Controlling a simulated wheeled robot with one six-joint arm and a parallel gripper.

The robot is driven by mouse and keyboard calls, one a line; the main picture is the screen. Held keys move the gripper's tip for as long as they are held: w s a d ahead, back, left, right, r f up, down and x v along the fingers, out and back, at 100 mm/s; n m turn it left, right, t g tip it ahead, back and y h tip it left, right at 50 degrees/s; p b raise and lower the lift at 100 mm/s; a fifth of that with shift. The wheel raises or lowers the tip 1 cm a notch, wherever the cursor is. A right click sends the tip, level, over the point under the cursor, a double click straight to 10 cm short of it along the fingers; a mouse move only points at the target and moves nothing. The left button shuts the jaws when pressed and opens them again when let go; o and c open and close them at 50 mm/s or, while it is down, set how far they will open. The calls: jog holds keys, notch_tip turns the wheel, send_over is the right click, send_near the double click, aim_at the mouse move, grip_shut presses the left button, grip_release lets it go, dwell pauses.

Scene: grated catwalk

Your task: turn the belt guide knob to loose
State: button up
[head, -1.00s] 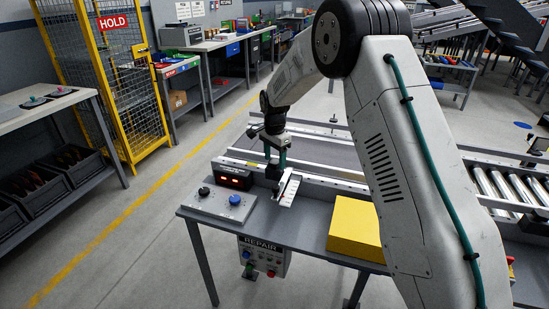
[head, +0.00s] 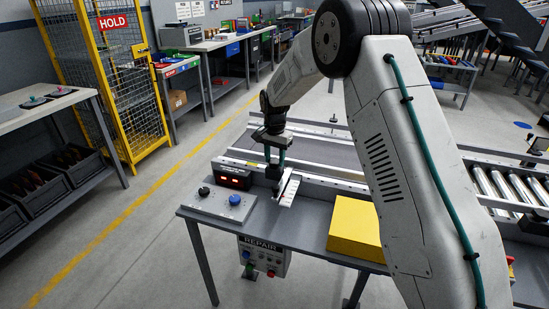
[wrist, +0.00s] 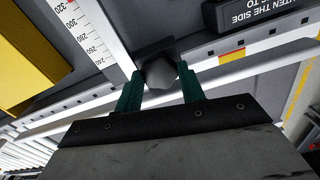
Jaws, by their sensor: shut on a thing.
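In the head view my gripper (head: 274,163) points down at the bench beside the side rail, and the knob is mostly hidden there. A white scale with red and black numbers (wrist: 88,38) runs beside the knob. It shows as a short white strip in the head view (head: 289,190). I cannot read a loose or tight mark at the knob.
A yellow block (head: 354,226) sits right of the gripper. A panel with a black knob (head: 204,191) and a blue knob (head: 235,200) lies to the left, by a box with a red display (head: 236,178). A black sign (wrist: 260,15) stands near the rail.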

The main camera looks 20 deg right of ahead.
aim_at(275, 161)
jog(key=n, duration=1.1)
jog(key=shift+n, duration=1.8)
jog(key=o, duration=1)
notch_tip(275, 161, up, 8)
jog(key=shift+f, duration=0.1)
